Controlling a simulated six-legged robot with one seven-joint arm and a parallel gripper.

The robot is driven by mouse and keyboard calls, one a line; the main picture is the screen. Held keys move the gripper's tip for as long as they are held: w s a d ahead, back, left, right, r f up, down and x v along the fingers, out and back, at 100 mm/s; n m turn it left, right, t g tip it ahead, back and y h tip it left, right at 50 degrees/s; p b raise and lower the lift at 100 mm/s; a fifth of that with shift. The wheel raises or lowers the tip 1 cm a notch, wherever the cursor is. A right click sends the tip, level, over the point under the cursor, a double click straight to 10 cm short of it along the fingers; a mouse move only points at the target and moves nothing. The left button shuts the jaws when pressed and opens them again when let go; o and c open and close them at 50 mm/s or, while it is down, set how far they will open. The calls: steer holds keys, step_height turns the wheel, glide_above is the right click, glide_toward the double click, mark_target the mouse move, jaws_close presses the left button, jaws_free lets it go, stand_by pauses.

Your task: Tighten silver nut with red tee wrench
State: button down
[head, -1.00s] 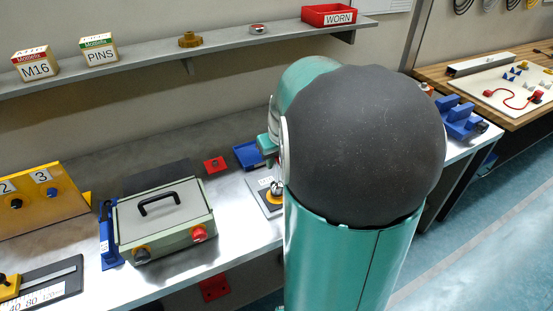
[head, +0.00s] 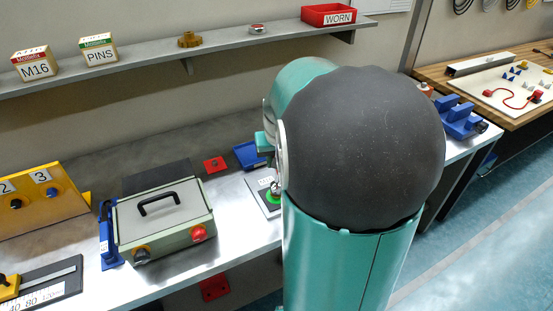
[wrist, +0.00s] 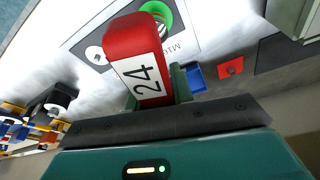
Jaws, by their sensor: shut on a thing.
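The red tee wrench (wrist: 138,48), labelled 24, is between the jaws of my gripper (wrist: 158,92) in the wrist view. My gripper is shut on it. The wrench's far end reaches over a bright green ring (wrist: 165,14) on a white printed plate (wrist: 190,38). The ring also shows in the head view (head: 271,198), beside a small silver part at the left edge of my arm. I cannot tell whether that part is the silver nut. The wrench's socket end and its fit on the nut are hidden. In the head view my arm hides my gripper.
A grey-green case (head: 165,222) with a black handle stands left on the bench. A blue tray (head: 250,154) and a red block (head: 215,165) lie behind the plate. A shelf (head: 220,56) with boxes and a red bin (head: 328,14) runs above.

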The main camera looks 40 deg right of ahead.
steer(key=shift+r, duration=3.1)
steer(key=shift+s, duration=0.1)
